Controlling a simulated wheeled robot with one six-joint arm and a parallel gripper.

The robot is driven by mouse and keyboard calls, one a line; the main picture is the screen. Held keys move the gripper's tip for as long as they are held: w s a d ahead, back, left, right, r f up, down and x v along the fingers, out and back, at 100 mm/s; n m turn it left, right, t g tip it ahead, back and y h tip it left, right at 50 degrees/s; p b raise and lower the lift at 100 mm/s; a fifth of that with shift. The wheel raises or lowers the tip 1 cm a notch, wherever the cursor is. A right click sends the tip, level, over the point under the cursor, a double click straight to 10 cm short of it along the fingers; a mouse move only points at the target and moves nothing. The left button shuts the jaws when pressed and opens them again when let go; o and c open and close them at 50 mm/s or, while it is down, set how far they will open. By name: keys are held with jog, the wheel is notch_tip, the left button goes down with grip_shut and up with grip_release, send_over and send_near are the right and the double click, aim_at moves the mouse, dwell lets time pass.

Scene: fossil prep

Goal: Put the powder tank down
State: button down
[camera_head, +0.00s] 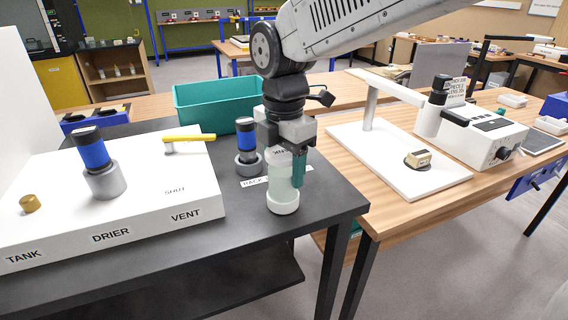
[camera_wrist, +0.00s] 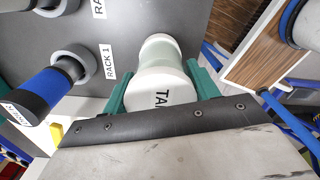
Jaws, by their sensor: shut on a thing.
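The powder tank (camera_head: 281,186) is a pale green, see-through cylinder with a white base and a white cap. My gripper (camera_head: 286,160) is shut on it, with teal fingers on either side, and holds it upright over the right end of the dark bench (camera_head: 262,254). I cannot tell whether its base touches the bench. In the wrist view the tank (camera_wrist: 160,52) sits between the two fingers (camera_wrist: 160,88), with its cap and part of its lettering towards the camera. A "RACK" label (camera_head: 250,183) lies beside it, partly hidden; the wrist view shows a "RACK 1" label (camera_wrist: 107,62).
A blue, dark-capped cylinder stands in a grey ring (camera_head: 249,165) just left of the tank. The white unit (camera_head: 150,205) holds another blue cylinder (camera_head: 92,152), a yellow lever (camera_head: 190,138) and a brass knob (camera_head: 30,204). A teal bin (camera_head: 215,103) stands behind. The bench's right edge is close.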

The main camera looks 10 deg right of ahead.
jog(key=shift+c, duration=2.1)
grip_release()
jog(key=shift+f, duration=0.15)
notch_tip(320, 180, up, 12)
jog(key=shift+r, duration=0.2)
jog(key=s+d+f+m, duration=0.3)
jog(key=s+d+m, duration=0.6)
jog(key=d+m, duration=0.3)
jog(key=s+d+f+m+t, duration=0.1)
jog(key=s+d+f+m, duration=0.7)
jog(key=m, duration=0.4)
jog(key=s+f, duration=0.1)
jog(key=s, duration=0.1)
jog(key=shift+s+d+m, duration=0.3)
jog(key=shift+d+m, duration=0.1)
